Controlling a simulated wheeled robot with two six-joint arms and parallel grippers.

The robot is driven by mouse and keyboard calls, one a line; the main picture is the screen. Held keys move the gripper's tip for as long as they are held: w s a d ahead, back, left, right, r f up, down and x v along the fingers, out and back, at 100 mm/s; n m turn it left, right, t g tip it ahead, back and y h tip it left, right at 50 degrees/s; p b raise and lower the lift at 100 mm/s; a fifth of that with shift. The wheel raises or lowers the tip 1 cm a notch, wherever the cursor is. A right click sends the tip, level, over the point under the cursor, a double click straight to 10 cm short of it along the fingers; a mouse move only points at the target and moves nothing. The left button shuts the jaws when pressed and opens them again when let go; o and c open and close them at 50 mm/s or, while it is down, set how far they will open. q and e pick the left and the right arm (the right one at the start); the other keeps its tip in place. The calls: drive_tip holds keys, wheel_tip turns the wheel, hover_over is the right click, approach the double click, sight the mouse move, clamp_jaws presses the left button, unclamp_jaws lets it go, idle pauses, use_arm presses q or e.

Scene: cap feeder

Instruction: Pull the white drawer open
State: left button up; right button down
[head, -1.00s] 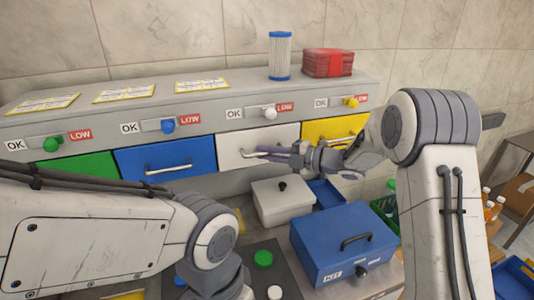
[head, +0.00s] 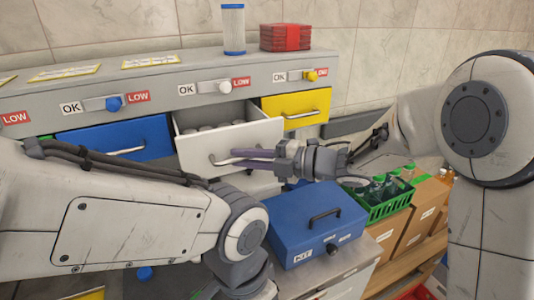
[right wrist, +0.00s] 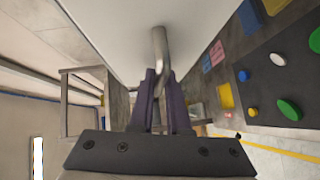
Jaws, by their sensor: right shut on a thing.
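The white drawer (head: 232,142) stands pulled out of the grey cabinet in the head view, and white round caps (head: 205,127) show inside it. Its metal handle (right wrist: 160,47) runs between the purple fingers of my right gripper (right wrist: 159,78) in the right wrist view. My right gripper (head: 240,158) is shut on the handle at the drawer's front in the head view. My left arm comes in from the left, but its gripper is out of view.
The blue drawer (head: 115,142) and yellow drawer (head: 296,107) beside it are shut. A blue kit box (head: 300,228) stands below and in front. A green crate with bottles (head: 380,207) and cardboard boxes (head: 425,208) are to the right.

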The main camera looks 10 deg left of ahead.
drive_tip(key=shift+s+d, duration=0.2)
drive_tip(key=shift+s, duration=0.15)
drive_tip(key=c, duration=0.9)
unclamp_jaws()
drive_tip(key=b+v, duration=0.2)
drive_tip(key=v, duration=0.8)
drive_tip(key=shift+s+d+b, duration=0.1)
drive_tip(key=shift+d+b, duration=0.1)
drive_tip(key=shift+b, duration=0.15)
